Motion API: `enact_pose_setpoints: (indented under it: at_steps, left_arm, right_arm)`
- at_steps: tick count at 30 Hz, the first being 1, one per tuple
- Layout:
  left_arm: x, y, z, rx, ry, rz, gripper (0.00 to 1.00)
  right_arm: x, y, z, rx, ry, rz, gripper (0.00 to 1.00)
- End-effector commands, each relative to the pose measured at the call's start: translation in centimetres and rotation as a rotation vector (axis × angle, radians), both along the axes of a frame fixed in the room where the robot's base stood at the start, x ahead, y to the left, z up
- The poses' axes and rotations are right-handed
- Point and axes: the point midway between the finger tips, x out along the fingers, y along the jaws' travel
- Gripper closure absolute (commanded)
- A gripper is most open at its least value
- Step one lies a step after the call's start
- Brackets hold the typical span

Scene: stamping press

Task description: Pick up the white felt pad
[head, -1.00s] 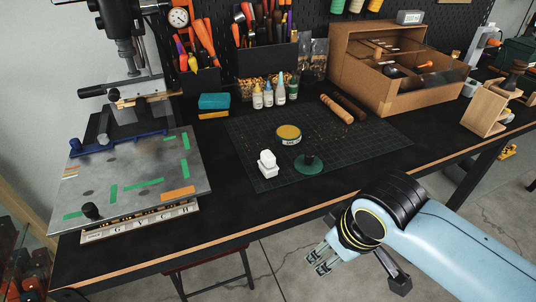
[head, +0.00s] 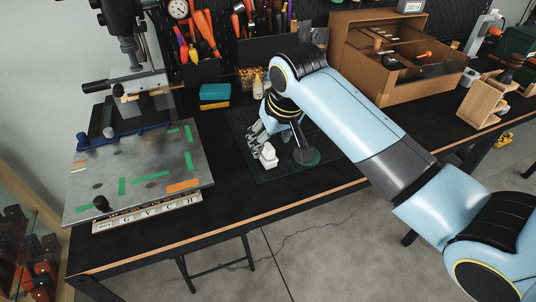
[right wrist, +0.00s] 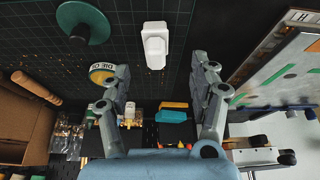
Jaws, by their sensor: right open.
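The white felt pad, a small white blocky piece (head: 268,156), sits on the dark green cutting mat (head: 277,176). In the right wrist view the white piece (right wrist: 155,46) shows near the top centre, just beyond the fingertips and roughly between their lines. My right gripper (head: 256,146) is above the mat, close behind and left of the white piece in the head view. In the right wrist view its two fingers (right wrist: 160,72) are spread apart with nothing between them. My left gripper is not in view.
A green round-based stand (head: 308,157) is close right of the white piece. A round labelled tin (right wrist: 103,73) is near one finger. The press plate (head: 140,170) is on the left, a cardboard box (head: 360,73) at the back right. The front bench strip is clear.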

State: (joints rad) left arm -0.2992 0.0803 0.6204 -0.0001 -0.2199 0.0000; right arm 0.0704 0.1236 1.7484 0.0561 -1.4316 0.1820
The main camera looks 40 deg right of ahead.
Motion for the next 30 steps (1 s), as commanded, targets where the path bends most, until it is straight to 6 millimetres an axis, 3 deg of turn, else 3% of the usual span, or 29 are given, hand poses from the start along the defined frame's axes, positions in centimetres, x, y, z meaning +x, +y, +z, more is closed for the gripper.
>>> enact_pose_setpoints:
  at_steps: [18, 26, 30]
  left_arm:
    - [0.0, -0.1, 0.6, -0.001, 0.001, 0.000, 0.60]
    - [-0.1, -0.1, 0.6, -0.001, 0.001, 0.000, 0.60]
    - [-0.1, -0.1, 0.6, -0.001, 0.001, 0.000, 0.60]
  right_arm:
    - [2.6, -1.0, -6.6, 0.000, 0.000, 0.000, 0.38]
    - [2.6, -1.0, -6.9, -0.001, -0.001, 0.001, 0.38]
    - [2.6, -1.0, -6.9, -0.001, -0.001, 0.001, 0.55]
